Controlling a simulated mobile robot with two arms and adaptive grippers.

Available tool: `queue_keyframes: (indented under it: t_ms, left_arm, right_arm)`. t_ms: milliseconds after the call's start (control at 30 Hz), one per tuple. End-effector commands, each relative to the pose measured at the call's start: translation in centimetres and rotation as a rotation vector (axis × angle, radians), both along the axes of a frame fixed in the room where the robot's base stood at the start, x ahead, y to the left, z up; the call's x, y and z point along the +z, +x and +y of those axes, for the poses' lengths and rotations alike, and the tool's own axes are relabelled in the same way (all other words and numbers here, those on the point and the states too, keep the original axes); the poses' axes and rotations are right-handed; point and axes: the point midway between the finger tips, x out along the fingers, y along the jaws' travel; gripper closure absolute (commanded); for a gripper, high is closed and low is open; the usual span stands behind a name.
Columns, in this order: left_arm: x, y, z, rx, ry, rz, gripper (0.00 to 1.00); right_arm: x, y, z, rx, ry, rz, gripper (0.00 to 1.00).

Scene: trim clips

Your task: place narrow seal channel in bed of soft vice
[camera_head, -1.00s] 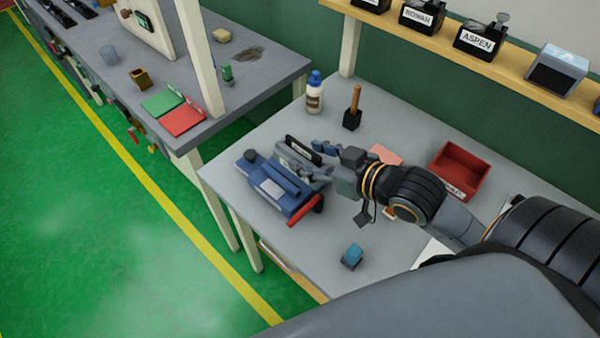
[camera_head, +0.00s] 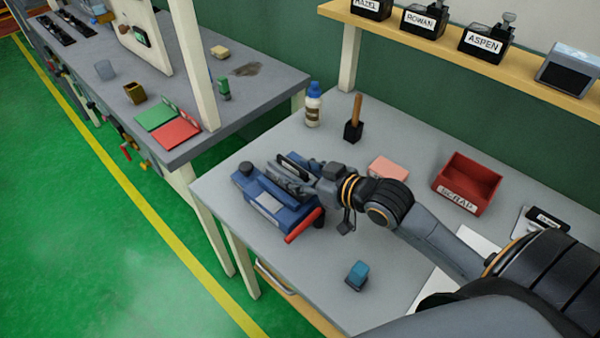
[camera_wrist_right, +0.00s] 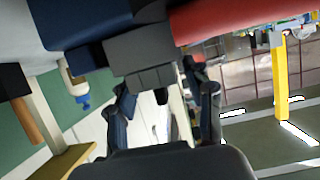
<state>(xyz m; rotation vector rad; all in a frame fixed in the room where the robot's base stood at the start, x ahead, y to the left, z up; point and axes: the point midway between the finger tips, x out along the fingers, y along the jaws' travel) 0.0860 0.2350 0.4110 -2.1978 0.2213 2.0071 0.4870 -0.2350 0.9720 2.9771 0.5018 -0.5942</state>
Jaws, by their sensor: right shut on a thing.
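The soft vice (camera_head: 262,204) is a blue block with a red handle (camera_head: 304,226), near the table's left edge in the head view. My right gripper (camera_head: 292,178) is at the vice's upper side, shut on a dark strip with a pale label, which I take to be the narrow seal channel (camera_head: 294,166). The strip appears over or beside the vice's far side; I cannot tell whether it touches the bed. In the right wrist view, the vice's grey part (camera_wrist_right: 145,60) and red handle (camera_wrist_right: 235,18) are close beyond my fingers (camera_wrist_right: 168,105). My left gripper is not in view.
A red SCRAP bin (camera_head: 468,184), a pink pad (camera_head: 389,167), a bottle (camera_head: 313,105) and a wooden-handled tool in a black holder (camera_head: 353,120) stand behind. A blue block (camera_head: 357,275) is in front. A labelled black piece (camera_head: 547,218) lies at right.

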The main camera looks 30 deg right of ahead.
Motion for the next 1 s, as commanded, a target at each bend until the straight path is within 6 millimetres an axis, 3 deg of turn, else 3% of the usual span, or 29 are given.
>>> queue_keyframes:
  t_ms: [333,367,467,867,1000]
  left_arm:
    - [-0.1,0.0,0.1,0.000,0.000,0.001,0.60]
    - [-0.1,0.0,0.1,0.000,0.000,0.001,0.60]
    - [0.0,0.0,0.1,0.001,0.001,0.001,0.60]
    - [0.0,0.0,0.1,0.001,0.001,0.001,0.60]
    - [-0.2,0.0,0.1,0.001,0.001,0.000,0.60]
  right_arm:
    - [-0.2,0.0,0.0,0.000,0.000,-0.003,0.84]
    - [-0.3,0.0,0.0,0.000,0.000,-0.002,0.46]
    - [-0.3,0.0,0.0,0.000,0.000,-0.002,0.26]
    - [0.1,0.0,0.0,0.000,0.000,-0.002,0.25]
    - [0.4,-1.5,-0.5,0.000,0.000,0.001,0.25]
